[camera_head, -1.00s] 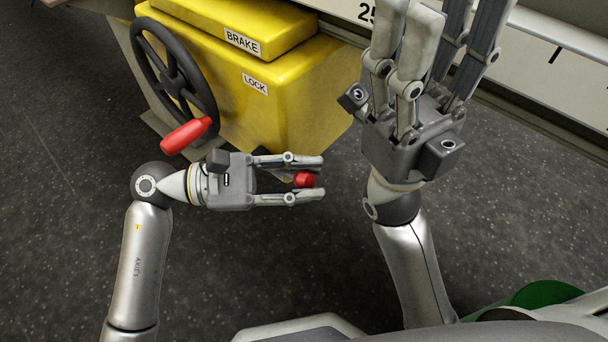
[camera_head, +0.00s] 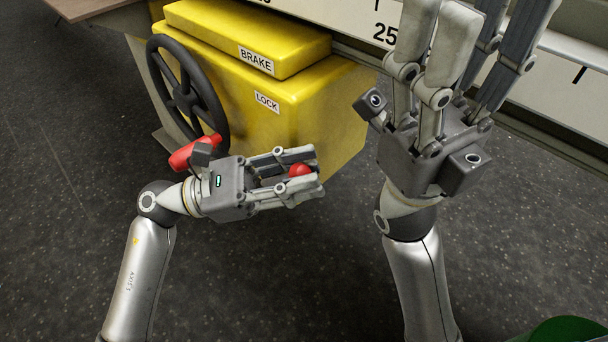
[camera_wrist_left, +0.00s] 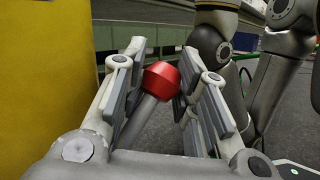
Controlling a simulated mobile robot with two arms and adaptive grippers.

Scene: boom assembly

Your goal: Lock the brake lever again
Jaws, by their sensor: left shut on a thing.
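The brake lever's red knob (camera_head: 301,170) sits between the fingers of my left gripper (camera_head: 303,172), which is shut on it, in front of the yellow brake box. In the left wrist view, the red knob (camera_wrist_left: 161,79) tops a grey shaft (camera_wrist_left: 140,120) that slants down to the left between the finger pads. The lever's lower end is hidden by the gripper. My right gripper (camera_head: 478,30) is raised at the right with its fingers spread, open and empty.
The yellow box (camera_head: 310,125) carries BRAKE (camera_head: 256,61) and LOCK (camera_head: 267,102) labels. A black handwheel (camera_head: 188,92) stands on its left side, with a red handle (camera_head: 185,155) just behind my left wrist. A white numbered boom (camera_head: 345,17) runs behind.

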